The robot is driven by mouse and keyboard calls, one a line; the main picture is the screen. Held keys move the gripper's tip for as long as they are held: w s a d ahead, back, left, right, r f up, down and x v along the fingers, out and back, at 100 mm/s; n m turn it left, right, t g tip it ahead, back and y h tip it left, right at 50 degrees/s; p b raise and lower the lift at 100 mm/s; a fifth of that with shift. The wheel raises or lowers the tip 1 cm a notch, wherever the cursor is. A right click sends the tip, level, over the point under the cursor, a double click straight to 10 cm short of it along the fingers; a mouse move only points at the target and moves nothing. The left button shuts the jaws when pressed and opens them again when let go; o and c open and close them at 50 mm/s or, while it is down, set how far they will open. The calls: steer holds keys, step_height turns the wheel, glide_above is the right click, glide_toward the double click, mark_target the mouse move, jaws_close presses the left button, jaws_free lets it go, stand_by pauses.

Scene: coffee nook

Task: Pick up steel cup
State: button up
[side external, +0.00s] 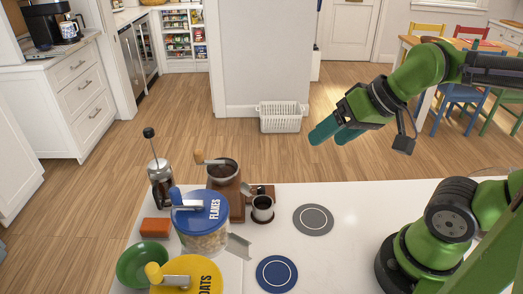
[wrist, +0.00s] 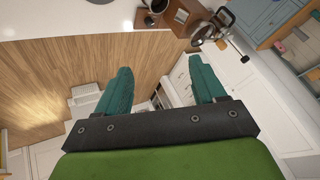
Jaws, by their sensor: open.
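A small steel cup (side external: 262,208) with a dark opening stands on the white counter, right beside a brown wooden box with a crank. In the wrist view, what looks like the cup (wrist: 150,20) is at the top edge, partly cut off. My gripper (side external: 335,134) is up in the air, right of the cup and beyond the counter's far edge, well apart from it. Its two teal fingers also show in the wrist view (wrist: 160,68), spread apart with nothing between them.
The wooden coffee grinder (side external: 224,180) stands directly left of the cup. A blue-lidded flakes jar (side external: 205,235) and a metal scoop (side external: 238,246) are in front. A French press (side external: 160,180) stands left. Grey (side external: 313,219) and blue (side external: 276,274) round mats lie right; counter beyond is clear.

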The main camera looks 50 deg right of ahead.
steer(key=shift+f, duration=0.1)
steer(key=m+g+y, duration=0.1)
steer(key=m+g, duration=0.7)
steer(key=m, duration=0.4)
glide_above(263, 204)
steer(key=d, duration=0.2)
step_height(263, 204, down, 8)
steer(key=r, duration=0.1)
steer(key=x, duration=1.6)
steer(key=shift+s+d+f, duration=0.15)
steer(key=shift+s+f, duration=0.1)
steer(key=shift+f, duration=0.1)
steer(key=c, duration=0.9)
steer(key=shift+r, duration=0.1)
